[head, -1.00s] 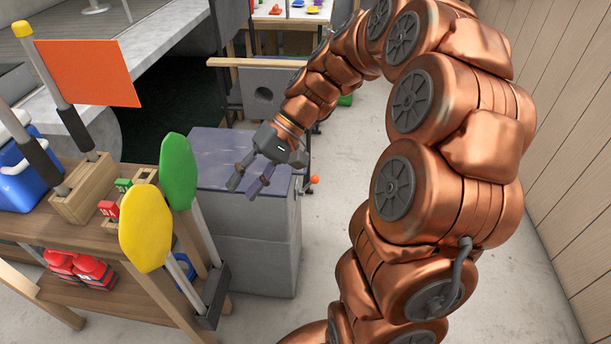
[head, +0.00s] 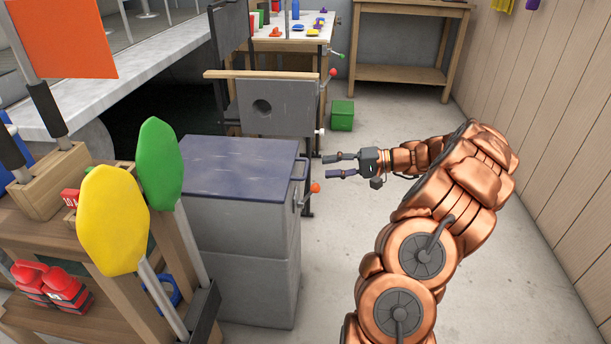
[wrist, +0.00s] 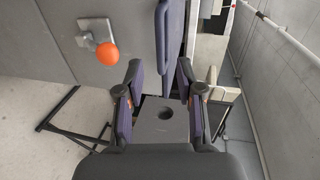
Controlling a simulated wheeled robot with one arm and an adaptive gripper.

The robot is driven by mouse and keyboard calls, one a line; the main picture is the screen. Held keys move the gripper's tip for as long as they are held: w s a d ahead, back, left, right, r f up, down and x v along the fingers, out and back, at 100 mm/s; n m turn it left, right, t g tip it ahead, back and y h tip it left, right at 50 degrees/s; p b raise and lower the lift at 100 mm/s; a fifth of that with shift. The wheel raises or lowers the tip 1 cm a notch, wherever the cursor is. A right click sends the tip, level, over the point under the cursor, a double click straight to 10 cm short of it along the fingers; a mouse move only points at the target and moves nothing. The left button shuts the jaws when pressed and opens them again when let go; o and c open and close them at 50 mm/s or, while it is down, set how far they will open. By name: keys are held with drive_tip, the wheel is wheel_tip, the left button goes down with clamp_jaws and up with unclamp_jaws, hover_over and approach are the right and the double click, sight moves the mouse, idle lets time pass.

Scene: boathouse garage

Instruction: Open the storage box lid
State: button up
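The grey storage box (head: 262,240) stands on the floor in the middle of the head view. Its dark blue lid (head: 235,166) lies flat and closed on top, with a handle (head: 299,170) on the right side. Below the handle is an orange ball knob (head: 315,188); it also shows in the wrist view (wrist: 107,54). My gripper (head: 326,166) is open and empty, just right of the box, with its fingers pointing left toward the handle. In the wrist view the lid handle (wrist: 161,50) is ahead of the spread fingers (wrist: 156,85), apart from them.
A bench with a green paddle (head: 160,162), a yellow paddle (head: 114,220) and red items stands at the left. A grey board (head: 280,107) on a frame is behind the box. A green bin (head: 342,115) sits on the floor beyond. The floor at right is clear.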

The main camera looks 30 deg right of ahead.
sight(306, 167)
drive_tip(key=shift+b+x, duration=0.55)
drive_tip(key=shift+x, duration=3.25)
drive_tip(key=shift+c, duration=0.4)
clamp_jaws()
